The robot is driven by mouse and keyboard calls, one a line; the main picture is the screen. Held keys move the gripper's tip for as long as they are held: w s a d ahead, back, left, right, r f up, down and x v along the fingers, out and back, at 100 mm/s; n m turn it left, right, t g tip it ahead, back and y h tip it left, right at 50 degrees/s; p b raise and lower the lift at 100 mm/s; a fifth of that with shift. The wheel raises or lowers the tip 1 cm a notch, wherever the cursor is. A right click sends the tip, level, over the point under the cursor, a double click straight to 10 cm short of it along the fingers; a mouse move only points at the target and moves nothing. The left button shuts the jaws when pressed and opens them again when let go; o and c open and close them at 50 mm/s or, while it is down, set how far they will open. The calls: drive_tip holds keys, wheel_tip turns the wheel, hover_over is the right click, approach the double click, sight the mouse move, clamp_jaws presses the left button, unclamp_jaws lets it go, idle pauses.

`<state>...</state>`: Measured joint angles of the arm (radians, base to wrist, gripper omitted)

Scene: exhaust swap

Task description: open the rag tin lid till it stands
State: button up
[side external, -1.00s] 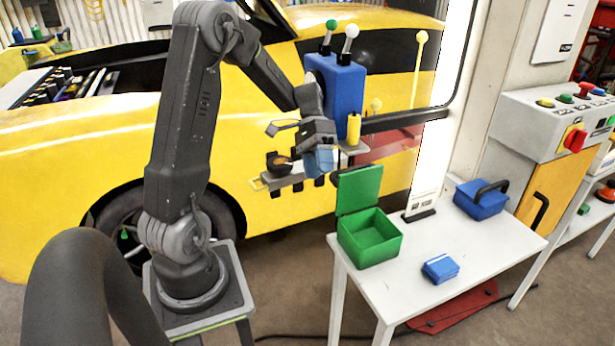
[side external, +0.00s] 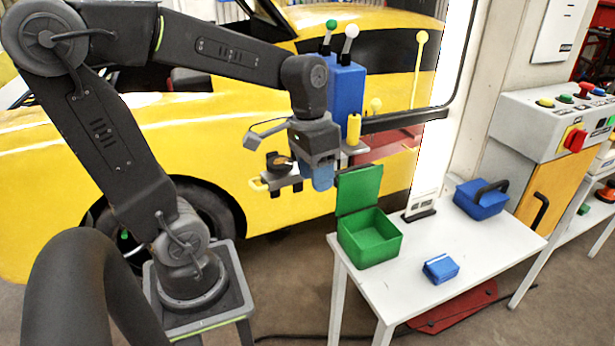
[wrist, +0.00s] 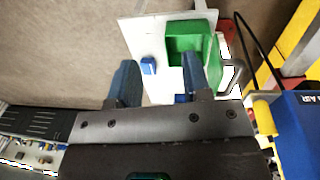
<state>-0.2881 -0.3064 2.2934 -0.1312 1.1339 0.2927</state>
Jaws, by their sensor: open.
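The green rag tin (side external: 369,240) sits at the left end of the white table. Its lid (side external: 358,188) stands upright at the tin's back edge, and the tin is open with its inside showing. My gripper (side external: 319,180) hangs with its blue fingers downward, just left of the lid in the side view, apart from it as far as I can tell. In the wrist view the two fingers (wrist: 158,75) are spread with nothing between them. The tin (wrist: 190,28) shows beyond the right finger, which partly hides the tin and lid.
A small blue box (side external: 440,268) lies on the white table (side external: 480,252), right of the tin. A blue case with a black handle (side external: 482,199) stands farther back. Behind my gripper are a blue block with levers (side external: 345,90) and the yellow car (side external: 300,205). The table's front right is clear.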

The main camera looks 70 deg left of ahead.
drive_tip(key=shift+s+d+r+t+y, duration=0.2)
drive_tip(key=shift+s+d+r+t, duration=0.15)
drive_tip(key=shift+s+d+t, duration=0.2)
drive_tip(key=shift+s+d+r+t+y, duration=0.2)
drive_tip(key=shift+s+d+r+t, duration=0.1)
drive_tip(key=shift+s+d+t, duration=0.3)
drive_tip(key=shift+s+d+r+t+y, duration=0.2)
drive_tip(key=shift+s+d+r+t, duration=0.2)
drive_tip(key=shift+d, duration=0.3)
drive_tip(key=w+a+h, duration=0.1)
drive_tip(key=w+a, duration=0.5)
drive_tip(key=a, duration=0.4)
drive_tip(key=w+a+h, duration=0.1)
drive_tip(key=w+a, duration=0.5)
drive_tip(key=a, duration=0.4)
approach(354, 185)
drive_tip(key=shift+t, duration=0.35)
drive_tip(key=w+a+f, duration=0.1)
drive_tip(key=f, duration=0.1)
drive_tip(key=w+a+f, duration=0.1)
drive_tip(key=f, duration=0.1)
drive_tip(key=w+a+f, duration=0.1)
drive_tip(key=f, duration=0.1)
drive_tip(key=shift+a+f, duration=0.1)
drive_tip(key=shift+f, duration=0.2)
clamp_jaws()
